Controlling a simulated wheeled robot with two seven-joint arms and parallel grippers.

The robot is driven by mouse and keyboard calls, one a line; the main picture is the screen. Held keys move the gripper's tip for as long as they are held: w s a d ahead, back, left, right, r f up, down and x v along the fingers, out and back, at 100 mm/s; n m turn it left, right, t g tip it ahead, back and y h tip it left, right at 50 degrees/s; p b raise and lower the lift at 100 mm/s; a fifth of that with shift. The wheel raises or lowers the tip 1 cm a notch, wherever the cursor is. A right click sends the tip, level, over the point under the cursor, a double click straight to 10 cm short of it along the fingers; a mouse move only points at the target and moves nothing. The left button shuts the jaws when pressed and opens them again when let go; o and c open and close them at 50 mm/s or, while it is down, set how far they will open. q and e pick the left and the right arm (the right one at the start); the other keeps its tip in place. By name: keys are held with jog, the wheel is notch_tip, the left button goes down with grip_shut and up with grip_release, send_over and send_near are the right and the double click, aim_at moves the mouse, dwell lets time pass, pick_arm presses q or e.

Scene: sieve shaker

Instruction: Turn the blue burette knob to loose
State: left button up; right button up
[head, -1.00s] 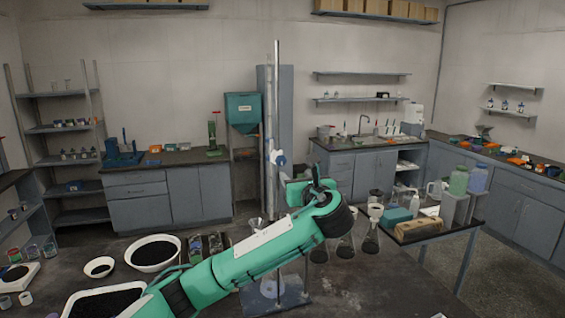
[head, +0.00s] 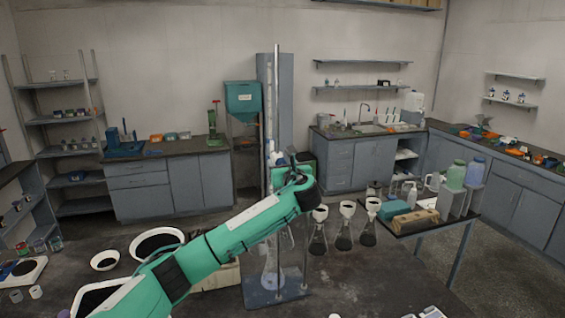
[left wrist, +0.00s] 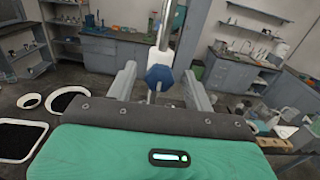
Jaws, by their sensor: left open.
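The blue burette knob (left wrist: 159,77) shows in the left wrist view, with a white stopcock body behind it. It lies between the two grey fingers of my left gripper (left wrist: 159,70), which are open with a gap on each side. I cannot tell how deep the knob sits between them. In the head view my left gripper (head: 285,165) is at the burette stand and largely hides the knob. The burette (head: 276,85) rises upright above it. A conical flask (head: 269,272) stands below on the stand's base. My right gripper is not in view.
Several flasks with funnels (head: 344,238) stand just right of the stand. Bowls with dark material (head: 157,246) lie at the left of the bench. The front right of the bench is mostly clear.

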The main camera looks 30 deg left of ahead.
pick_arm(q)
jog(key=c, duration=0.9)
jog(key=shift+c, duration=0.2)
jog(key=shift+s+f+n+b, duration=0.1)
jog(key=shift+f+n+b, duration=0.05)
jog(key=shift+n+b, duration=3.9)
jog(key=shift+s+f+n+b, duration=0.1)
jog(key=shift+n+b, duration=3.1)
jog(key=shift+n, duration=1.65)
